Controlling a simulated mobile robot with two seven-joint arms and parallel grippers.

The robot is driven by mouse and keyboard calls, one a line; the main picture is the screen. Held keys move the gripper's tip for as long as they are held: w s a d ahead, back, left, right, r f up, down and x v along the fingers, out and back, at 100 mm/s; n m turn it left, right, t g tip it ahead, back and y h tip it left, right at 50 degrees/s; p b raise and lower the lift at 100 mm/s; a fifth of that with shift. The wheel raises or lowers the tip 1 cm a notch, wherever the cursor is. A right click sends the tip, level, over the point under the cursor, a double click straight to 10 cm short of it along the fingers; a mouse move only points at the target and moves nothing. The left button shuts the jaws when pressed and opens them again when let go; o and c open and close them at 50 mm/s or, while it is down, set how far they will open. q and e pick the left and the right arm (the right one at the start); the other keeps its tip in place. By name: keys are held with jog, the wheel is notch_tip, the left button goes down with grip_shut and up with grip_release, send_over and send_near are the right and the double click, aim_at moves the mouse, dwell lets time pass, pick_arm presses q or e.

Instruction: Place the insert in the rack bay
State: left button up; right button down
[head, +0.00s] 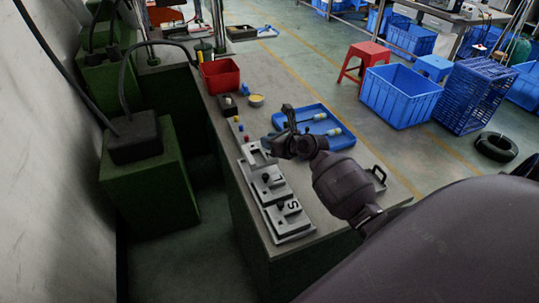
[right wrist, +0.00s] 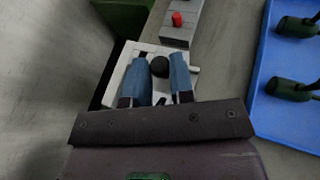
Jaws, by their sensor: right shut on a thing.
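My right gripper (head: 272,143) is over the far end of the grey rack (head: 283,222) on the bench. In the right wrist view, its two blue fingers (right wrist: 161,82) are shut on the dark round knob of the insert (right wrist: 159,67). The insert's pale plate shows below and around the fingers, and also in the head view (head: 256,157). It appears level at the far bay; whether it is fully seated I cannot tell. Two other pale plates with black knobs sit in the middle (head: 268,180) and near (head: 288,208) bays. My left gripper is not in view.
A blue tray (head: 346,143) with several handled tools lies right of the gripper. A grey strip with coloured buttons (head: 239,127), a yellow-topped round container (head: 256,100) and a red bin (head: 220,76) are farther along the bench.

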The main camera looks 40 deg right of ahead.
aim_at(259, 151)
jog(key=shift+f+b, duration=0.8)
jog(key=shift+f, duration=1.7)
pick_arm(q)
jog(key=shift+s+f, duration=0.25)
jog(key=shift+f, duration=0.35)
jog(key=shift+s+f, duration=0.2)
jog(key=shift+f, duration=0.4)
pick_arm(e)
jog(key=shift+r, duration=0.1)
jog(key=c, duration=1)
grip_release()
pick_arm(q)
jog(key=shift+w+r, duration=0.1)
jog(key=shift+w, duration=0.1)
